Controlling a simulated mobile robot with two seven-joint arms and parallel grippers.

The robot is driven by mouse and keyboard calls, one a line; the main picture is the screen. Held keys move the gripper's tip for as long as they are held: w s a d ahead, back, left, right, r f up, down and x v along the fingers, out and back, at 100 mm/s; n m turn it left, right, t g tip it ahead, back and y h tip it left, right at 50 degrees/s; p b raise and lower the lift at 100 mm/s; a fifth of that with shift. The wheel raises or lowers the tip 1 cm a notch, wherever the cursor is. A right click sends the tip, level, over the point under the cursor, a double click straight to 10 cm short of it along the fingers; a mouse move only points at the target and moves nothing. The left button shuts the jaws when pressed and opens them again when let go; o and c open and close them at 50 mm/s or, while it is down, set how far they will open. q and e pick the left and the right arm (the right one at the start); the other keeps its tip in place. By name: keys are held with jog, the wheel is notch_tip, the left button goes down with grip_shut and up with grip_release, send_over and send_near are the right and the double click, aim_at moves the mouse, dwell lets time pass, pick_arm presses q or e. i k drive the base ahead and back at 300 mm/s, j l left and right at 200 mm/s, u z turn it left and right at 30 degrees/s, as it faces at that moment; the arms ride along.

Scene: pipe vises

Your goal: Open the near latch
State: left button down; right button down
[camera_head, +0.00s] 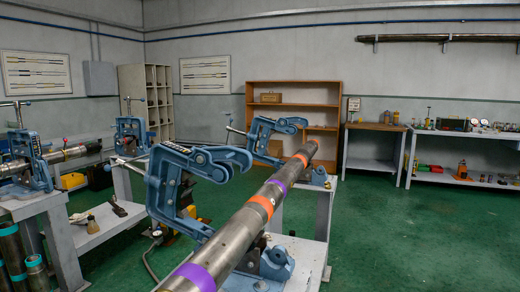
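The near pipe vise is blue. Its upper frame (165,190) leans up at the left of the long pipe (235,235), and its hooked arm (232,158) points right in the air, apart from the pipe. Its base (277,263) is at the pipe's right side, partly hidden by the pipe. The far vise (262,135) is similar, with its hooked end (294,123) raised above the pipe. The pipe is grey with purple and orange bands and lies across both bases. Neither of my grippers is in view.
Another bench (52,200) at left carries blue vises (31,155) with a shorter pipe (68,154). A wooden shelf (290,84) and a workbench (460,133) with small tools stand at the back. The green floor (420,240) at right is clear.

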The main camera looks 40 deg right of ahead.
aim_at(243, 158)
jog(key=z, duration=1.05)
jog(key=k+l, duration=0.05)
